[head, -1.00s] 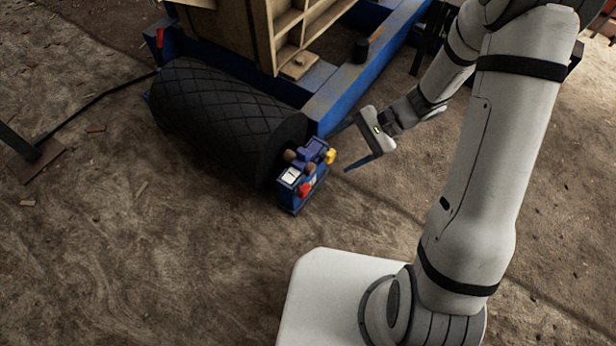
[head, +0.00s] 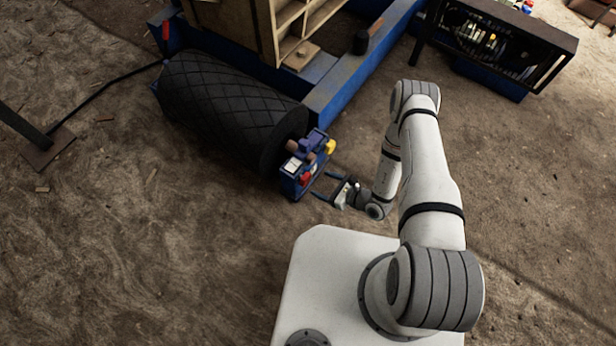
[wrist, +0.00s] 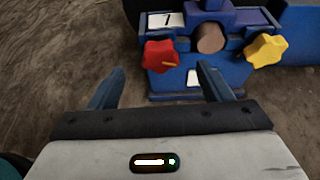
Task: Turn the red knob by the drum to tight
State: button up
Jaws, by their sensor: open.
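The red knob (head: 305,179) sits on the near face of a blue bearing block (head: 289,184) at the end of the black drum (head: 215,110). In the wrist view the red knob (wrist: 161,57) is star-shaped with a small orange mark, at the block's left side. A yellow knob (wrist: 266,51) is at the block's right side, with a brown shaft end (wrist: 210,38) between them. My gripper (head: 320,185) is open and empty, its fingers pointing at the block. In the wrist view my gripper (wrist: 158,72) has its fingertips either side of and below the red knob, seemingly short of it.
A white label marked 7 (wrist: 166,20) is on top of the block. A blue frame (head: 345,85) runs behind the drum. A dark box (head: 510,40) stands at the back right. The dirt floor around the block is mostly clear.

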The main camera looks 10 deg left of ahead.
aim_at(307, 179)
jog(key=x, duration=0.2)
jog(key=b+x, duration=0.1)
jog(key=x, duration=0.2)
jog(key=b+x, duration=0.1)
jog(key=x, duration=0.1)
jog(key=shift+a+f, duration=0.25)
jog(key=shift+f, duration=0.3)
jog(key=shift+c, duration=0.2)
jog(key=c, duration=0.9)
jog(key=shift+c, duration=0.2)
